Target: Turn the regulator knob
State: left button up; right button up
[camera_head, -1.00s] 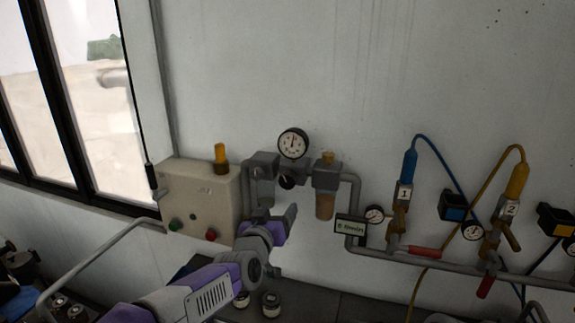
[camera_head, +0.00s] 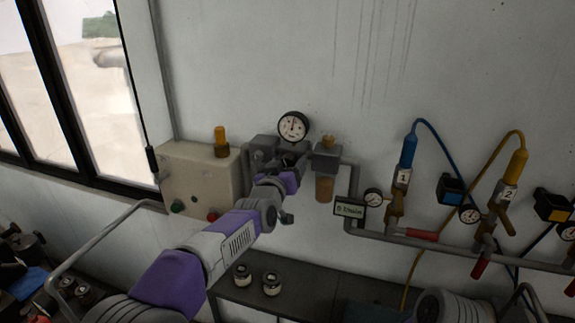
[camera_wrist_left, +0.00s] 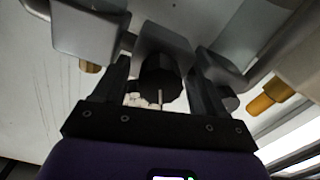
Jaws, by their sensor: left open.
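The regulator is a grey block on the wall pipe with a round gauge (camera_head: 293,127) above it. Its dark knob (camera_wrist_left: 160,82) shows in the left wrist view between the two fingers of my left gripper (camera_wrist_left: 161,68). The fingers are apart, one on each side of the knob; I cannot tell whether they touch it. In the head view my left gripper (camera_head: 290,166) is right at the regulator, just below the gauge, and hides the knob. My right gripper is not in view.
A beige control box (camera_head: 200,176) with an amber lamp (camera_head: 221,141) is left of the regulator. A brown-bowled filter (camera_head: 324,188) hangs close on its right. A small sign (camera_head: 350,208), pipes and hose valves continue rightward. A dark shelf (camera_head: 320,300) with two jars lies below.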

pick_arm(q)
jog(key=c, duration=1)
